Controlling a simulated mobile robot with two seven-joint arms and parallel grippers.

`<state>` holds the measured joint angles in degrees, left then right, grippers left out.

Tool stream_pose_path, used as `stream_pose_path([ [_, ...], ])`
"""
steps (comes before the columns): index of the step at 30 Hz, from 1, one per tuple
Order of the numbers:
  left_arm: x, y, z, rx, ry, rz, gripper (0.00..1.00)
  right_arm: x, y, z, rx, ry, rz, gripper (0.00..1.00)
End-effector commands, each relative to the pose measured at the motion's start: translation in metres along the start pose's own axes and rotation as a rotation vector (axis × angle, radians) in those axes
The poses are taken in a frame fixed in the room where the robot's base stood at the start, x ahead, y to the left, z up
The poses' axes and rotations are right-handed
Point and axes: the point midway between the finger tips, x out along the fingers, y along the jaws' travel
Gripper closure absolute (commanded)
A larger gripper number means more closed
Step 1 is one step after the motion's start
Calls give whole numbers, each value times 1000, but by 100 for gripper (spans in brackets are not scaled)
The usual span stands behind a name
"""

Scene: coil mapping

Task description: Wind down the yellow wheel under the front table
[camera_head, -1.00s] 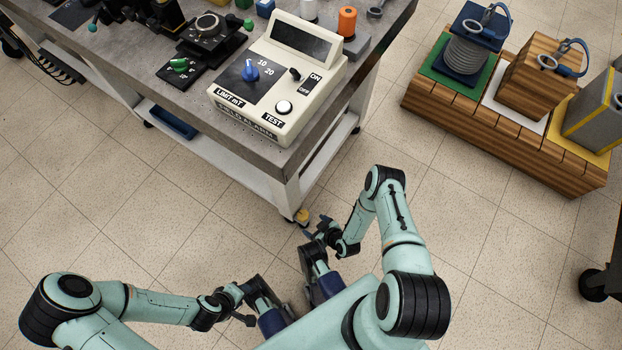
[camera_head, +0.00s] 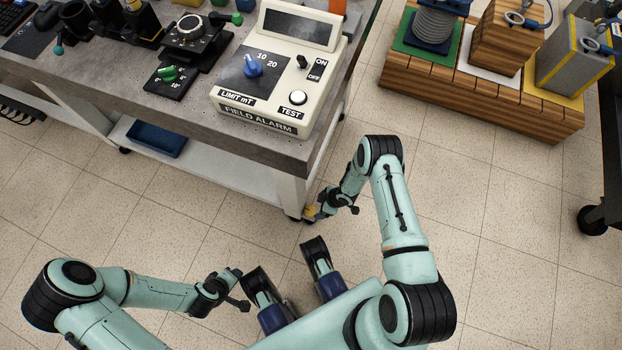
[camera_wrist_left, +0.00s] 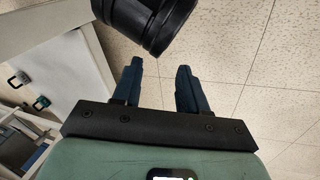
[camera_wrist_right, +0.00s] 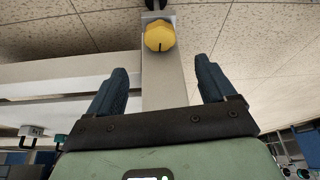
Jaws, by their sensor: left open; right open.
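The yellow wheel (camera_wrist_right: 160,36) is a rounded knob with a dark mark, low on the pale leg of the front table (camera_head: 205,113). In the head view the wheel (camera_head: 310,211) shows small at the foot of the near right leg, partly covered by my right gripper (camera_head: 318,208). In the right wrist view my right gripper (camera_wrist_right: 160,68) is open and empty; the wheel lies ahead, between the lines of its fingers and apart from them. My left gripper (camera_wrist_left: 160,66) is open and empty; in the head view the left gripper (camera_head: 238,292) is low over the floor.
A field alarm box (camera_head: 270,75) stands on the table. A blue tray (camera_head: 157,138) lies on its lower shelf. A wooden stand (camera_head: 480,90) with several blocks is at the upper right. A black caster (camera_head: 592,220) is at the right edge. Floor between is clear.

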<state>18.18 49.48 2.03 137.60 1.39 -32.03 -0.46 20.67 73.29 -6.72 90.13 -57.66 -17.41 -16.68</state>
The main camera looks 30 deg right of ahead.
Motion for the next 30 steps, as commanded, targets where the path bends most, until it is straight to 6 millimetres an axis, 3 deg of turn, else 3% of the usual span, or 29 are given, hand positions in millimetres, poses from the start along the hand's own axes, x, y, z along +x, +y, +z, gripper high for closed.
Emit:
stream_pose_path([
  [1,8,-3,-7,-2,19,-2,57,15,-2,2,0,0,-3,16],
  [7,29,-11,-32,-9,92,-10,57,60,-1,2,2,1,-2,16],
  [13,46,-33,-4,-32,4,-47,57,90,-1,1,2,2,-1,16],
  [21,56,-46,14,-48,-56,-72,57,106,0,0,3,2,0,16],
  [30,55,-47,15,-50,-60,-74,57,107,0,-1,3,2,0,16],
])
